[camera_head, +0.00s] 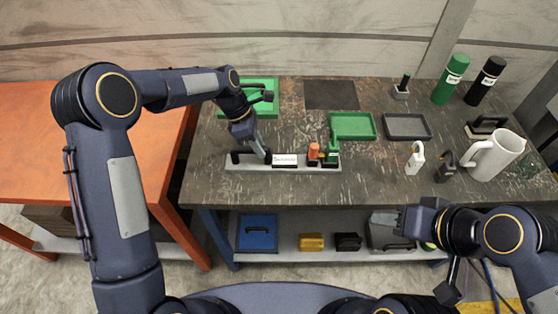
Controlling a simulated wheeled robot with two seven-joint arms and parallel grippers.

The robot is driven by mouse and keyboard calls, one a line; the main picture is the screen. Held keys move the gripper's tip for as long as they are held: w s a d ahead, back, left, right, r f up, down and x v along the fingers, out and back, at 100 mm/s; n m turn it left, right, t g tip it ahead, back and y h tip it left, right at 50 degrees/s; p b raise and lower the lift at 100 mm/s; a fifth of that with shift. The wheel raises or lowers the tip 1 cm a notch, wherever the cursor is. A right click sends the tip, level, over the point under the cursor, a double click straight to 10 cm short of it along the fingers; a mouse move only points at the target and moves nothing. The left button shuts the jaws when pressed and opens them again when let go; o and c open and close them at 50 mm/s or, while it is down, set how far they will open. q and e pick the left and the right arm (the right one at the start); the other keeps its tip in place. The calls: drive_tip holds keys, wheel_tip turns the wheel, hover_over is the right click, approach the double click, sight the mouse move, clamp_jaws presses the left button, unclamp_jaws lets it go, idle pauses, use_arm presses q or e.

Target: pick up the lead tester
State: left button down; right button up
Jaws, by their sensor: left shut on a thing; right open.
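A light grey rack (284,167) with a white label lies near the table's front edge. A dark piece (238,156), which seems to be the lead tester, sits at the rack's left end. My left gripper (264,156) points down over this end and is shut on the dark piece; its fingers hide part of it. An orange-topped tool (313,152) and a green-handled tool (333,148) stand at the rack's right end. My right gripper (388,228) is open and empty, in front of the table's front edge.
Behind the rack are a green tray (353,137) and a dark grey tray (429,137). Another green tray (272,84) lies at the back left. A white padlock (415,158), a dark padlock (446,165) and a white mug (496,155) stand at the right. Green (450,80) and black (485,82) bottles stand behind.

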idle(0.3)
use_arm(q)
drive_tip(key=shift+d+r, duration=0.1)
drive_tip(key=shift+r, duration=0.05)
drive_tip(key=shift+r, duration=0.9)
drive_tip(key=s+d+r+b, duration=0.1)
drive_tip(key=s+r+b, duration=0.2)
drive_tip(key=s+r, duration=0.8)
drive_tip(key=s, duration=0.3)
drive_tip(key=shift+d+b, duration=0.2)
drive_tip(key=shift+b, duration=0.1)
drive_tip(key=shift+w, duration=0.15)
